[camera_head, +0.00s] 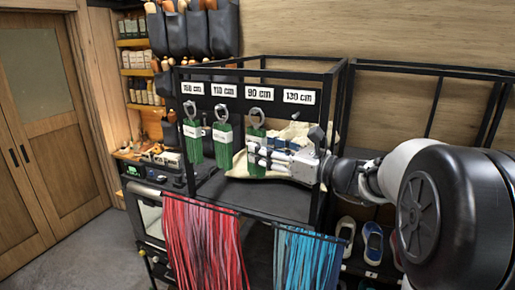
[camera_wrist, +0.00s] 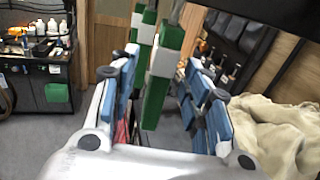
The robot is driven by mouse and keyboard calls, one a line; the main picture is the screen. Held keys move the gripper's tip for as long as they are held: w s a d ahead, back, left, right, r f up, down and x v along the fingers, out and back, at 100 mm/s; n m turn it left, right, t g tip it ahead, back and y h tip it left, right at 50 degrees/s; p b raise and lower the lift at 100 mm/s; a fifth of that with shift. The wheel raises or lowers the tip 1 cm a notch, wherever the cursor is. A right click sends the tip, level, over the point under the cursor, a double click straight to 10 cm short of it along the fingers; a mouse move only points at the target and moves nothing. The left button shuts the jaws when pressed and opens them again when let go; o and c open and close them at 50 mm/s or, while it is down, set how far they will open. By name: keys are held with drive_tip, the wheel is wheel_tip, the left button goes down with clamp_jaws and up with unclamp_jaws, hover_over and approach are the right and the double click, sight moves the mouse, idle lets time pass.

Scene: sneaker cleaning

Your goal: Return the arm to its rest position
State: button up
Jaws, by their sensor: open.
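My gripper (camera_head: 262,155) reaches in from the right at the black rack, with my arm behind it. In the wrist view my gripper (camera_wrist: 163,65) is open, its blue-padded fingers apart. A green hanging bundle with a white band (camera_wrist: 157,85) shows in the space between the fingers; whether they touch it is unclear. In the head view this seems to be the bundle under the 90 cm label (camera_head: 256,138), partly behind the gripper. Two more green bundles hang to its left, one under 110 cm (camera_head: 222,148) and one at the far left (camera_head: 193,148).
The black rack frame (camera_head: 318,205) stands close around my gripper. Beige cloth (camera_head: 292,138) lies behind it. Red laces (camera_head: 205,245) and blue laces (camera_head: 308,262) hang below. Shoes (camera_head: 373,242) sit at lower right. Open floor (camera_head: 95,258) lies at left.

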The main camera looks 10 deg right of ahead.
drive_tip(key=v, duration=0.9)
drive_tip(key=s+a+f+n+g+h+b, duration=0.1)
drive_tip(key=s+a+f+n+g+b, duration=0.3)
drive_tip(key=s+a+f+n+b, duration=0.45)
drive_tip(key=s+a+f+n+g+h+b, duration=0.1)
drive_tip(key=s+a+f+n+g+b, duration=0.4)
drive_tip(key=a+f, duration=0.6)
drive_tip(key=s+d+f+n+h+b, duration=0.4)
drive_tip(key=s+f+n+b, duration=0.3)
drive_tip(key=f, duration=0.5)
drive_tip(key=s+d+f+n+h+b, duration=0.5)
drive_tip(key=s+d+f+n+b, duration=0.1)
drive_tip(key=f, duration=0.6)
drive_tip(key=shift+s+d+n+b, duration=0.2)
drive_tip(key=shift+s+n+b, duration=0.15)
drive_tip(key=shift+s+n, duration=0.7)
drive_tip(key=shift+s+f, duration=0.15)
